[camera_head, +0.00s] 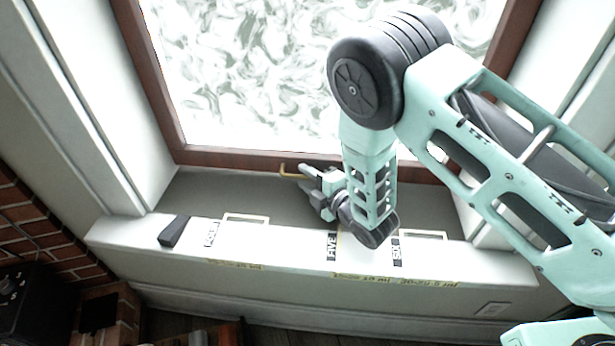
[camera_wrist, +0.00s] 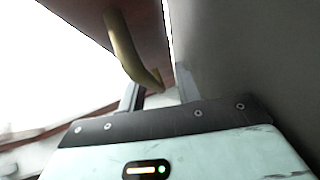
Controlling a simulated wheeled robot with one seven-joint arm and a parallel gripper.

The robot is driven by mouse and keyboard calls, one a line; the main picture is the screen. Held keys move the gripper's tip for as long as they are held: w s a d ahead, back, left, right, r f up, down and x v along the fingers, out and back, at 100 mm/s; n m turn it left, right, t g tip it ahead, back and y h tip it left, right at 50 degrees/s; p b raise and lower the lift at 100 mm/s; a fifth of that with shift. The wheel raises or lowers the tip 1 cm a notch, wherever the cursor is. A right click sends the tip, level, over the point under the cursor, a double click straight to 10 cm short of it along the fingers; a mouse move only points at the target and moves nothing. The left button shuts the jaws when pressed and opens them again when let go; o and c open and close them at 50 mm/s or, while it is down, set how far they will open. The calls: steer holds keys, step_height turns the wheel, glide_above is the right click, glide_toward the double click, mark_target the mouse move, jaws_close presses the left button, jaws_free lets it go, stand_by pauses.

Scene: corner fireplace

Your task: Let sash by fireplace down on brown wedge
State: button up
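The sash (camera_head: 230,158) is a red-brown wooden frame around patterned pale glass. A brass handle (camera_head: 290,173) is on its bottom rail; it also shows large in the wrist view (camera_wrist: 124,45). My gripper (camera_head: 308,178) is at the handle's right end, its fingers apart. In the wrist view the handle's end lies in front of the gap between the fingers (camera_wrist: 158,94); contact cannot be told. The wedge (camera_head: 174,231) looks dark grey to black and lies on the left of the white ledge, clear of the sash.
The white ledge (camera_head: 290,250) carries labels, white outlined rectangles (camera_head: 245,218) and yellow tape strips. A grey sill strip (camera_head: 215,190) lies between ledge and sash. White jambs flank the window. Brickwork (camera_head: 40,225) and a black box (camera_head: 30,300) stand at the left. My arm covers the sash's right part.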

steer(key=shift+r, duration=0.1)
steer(key=v, duration=0.7)
steer(key=b+v, duration=0.1)
steer(key=v, duration=0.6)
steer(key=shift+s+d, duration=0.2)
steer(key=shift+s, duration=0.05)
steer(key=shift+s+d+f, duration=0.2)
steer(key=shift+s+d, duration=0.15)
steer(key=shift+d, duration=0.15)
steer(key=shift+s+d+r, duration=0.35)
steer(key=shift+s, duration=0.3)
